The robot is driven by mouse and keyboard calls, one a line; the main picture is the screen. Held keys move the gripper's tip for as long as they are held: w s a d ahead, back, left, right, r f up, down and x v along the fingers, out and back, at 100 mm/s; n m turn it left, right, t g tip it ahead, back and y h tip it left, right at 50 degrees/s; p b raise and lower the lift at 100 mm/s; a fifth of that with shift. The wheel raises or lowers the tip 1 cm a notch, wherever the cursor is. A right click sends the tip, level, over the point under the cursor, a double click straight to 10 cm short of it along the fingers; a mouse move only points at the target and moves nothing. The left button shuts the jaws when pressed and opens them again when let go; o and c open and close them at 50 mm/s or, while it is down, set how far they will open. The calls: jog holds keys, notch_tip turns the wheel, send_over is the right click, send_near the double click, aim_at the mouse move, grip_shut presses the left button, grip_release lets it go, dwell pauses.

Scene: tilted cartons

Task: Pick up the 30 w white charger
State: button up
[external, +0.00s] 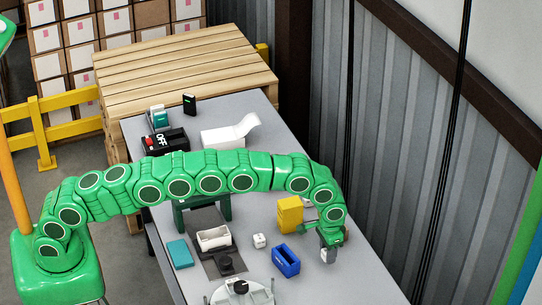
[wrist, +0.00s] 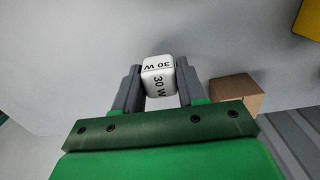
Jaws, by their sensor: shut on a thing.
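In the external view my gripper (external: 328,256) points down over the right side of the grey table (external: 345,280). The charger is hard to make out there, and I cannot tell its height above the table.
A brown box (wrist: 238,97) shows in the wrist view. A corrugated wall (external: 400,170) stands to the right.

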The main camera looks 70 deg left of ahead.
jog(key=shift+s+a+r, duration=0.25)
jog(key=shift+s+r, duration=0.55)
jog(key=shift+r, duration=0.2)
jog(key=s+a+r, duration=0.3)
jog(key=s+r, duration=0.5)
jog(key=s, duration=0.4)
